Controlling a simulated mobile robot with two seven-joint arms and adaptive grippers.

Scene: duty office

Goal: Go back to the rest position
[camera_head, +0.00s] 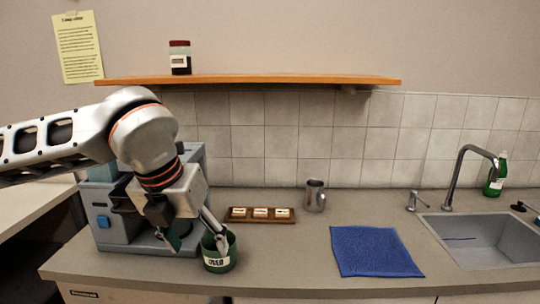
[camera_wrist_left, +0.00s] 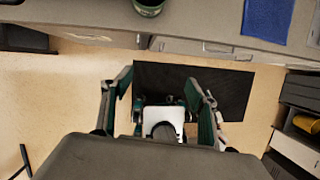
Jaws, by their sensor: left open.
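My left gripper (camera_head: 194,240) is open and empty, pointing down in front of the grey machine. In the left wrist view its two fingers (camera_wrist_left: 158,85) stand wide apart over the floor. In the head view one finger overlaps the green cup (camera_head: 218,264) labelled "USED", which stands on the counter (camera_head: 300,270). In the left wrist view the cup (camera_wrist_left: 148,7) shows at the top edge, clear of the fingers. My right gripper is in neither view.
The grey machine (camera_head: 104,205) stands behind my arm. A shelf (camera_head: 260,79) hangs above. A dark mat (camera_wrist_left: 228,90) lies on the floor.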

